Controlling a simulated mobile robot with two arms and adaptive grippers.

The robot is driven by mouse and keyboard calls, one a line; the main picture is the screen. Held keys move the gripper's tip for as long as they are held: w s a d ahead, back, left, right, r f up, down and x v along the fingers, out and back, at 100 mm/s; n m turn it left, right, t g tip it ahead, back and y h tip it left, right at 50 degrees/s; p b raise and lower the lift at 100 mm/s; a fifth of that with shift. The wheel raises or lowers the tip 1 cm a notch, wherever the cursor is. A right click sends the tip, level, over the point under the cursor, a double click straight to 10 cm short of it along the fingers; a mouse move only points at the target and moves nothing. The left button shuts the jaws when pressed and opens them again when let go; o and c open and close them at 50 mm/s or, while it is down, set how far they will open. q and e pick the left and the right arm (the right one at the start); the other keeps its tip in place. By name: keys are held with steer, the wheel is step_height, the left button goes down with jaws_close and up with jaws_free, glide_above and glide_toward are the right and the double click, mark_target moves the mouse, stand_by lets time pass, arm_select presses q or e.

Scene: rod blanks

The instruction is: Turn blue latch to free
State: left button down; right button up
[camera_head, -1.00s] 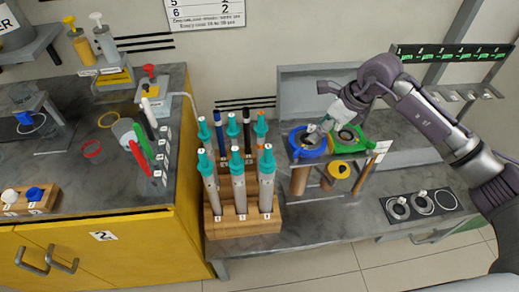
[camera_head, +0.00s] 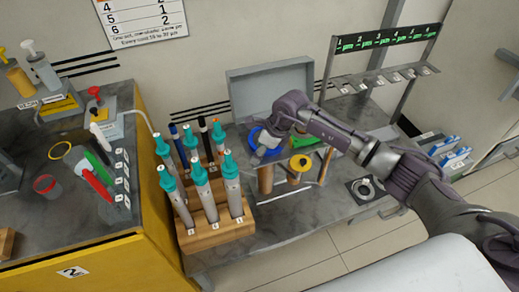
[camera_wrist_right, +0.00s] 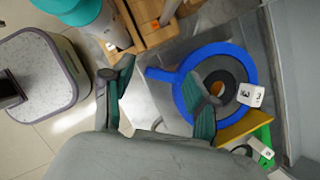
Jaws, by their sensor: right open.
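The blue latch (camera_wrist_right: 190,88) is a blue ring around a dark disc, with a short tab sticking out to the left in the right wrist view. In the head view only part of the blue latch (camera_head: 253,134) shows, beside my right gripper (camera_head: 264,154), which partly hides it. In the right wrist view my right gripper (camera_wrist_right: 162,92) is open, its two green-padded fingers apart. The tab shows between the fingers, and one finger overlaps the ring's near side. I cannot tell whether they touch. My left gripper is not in view.
A wooden rack (camera_head: 222,232) of teal-topped tools stands to the left. A label rack (camera_head: 390,38) rises behind right.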

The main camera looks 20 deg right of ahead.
jaws_close()
stand_by(0.3)
steer(key=shift+s+m, duration=0.1)
steer(key=shift+m, duration=0.9)
steer(key=m+t+h, duration=0.1)
steer(key=m, duration=0.1)
steer(key=shift+a+m+p, duration=0.1)
steer(key=shift+m+p, duration=0.2)
steer(key=shift+p, duration=0.05)
steer(key=m+h, duration=0.1)
steer(key=m, duration=0.1)
steer(key=m+h, duration=0.1)
steer(key=m, duration=0.2)
steer(key=shift+a+t+b, duration=0.15)
steer(key=shift+t+b, duration=0.25)
steer(key=shift+m, duration=0.3)
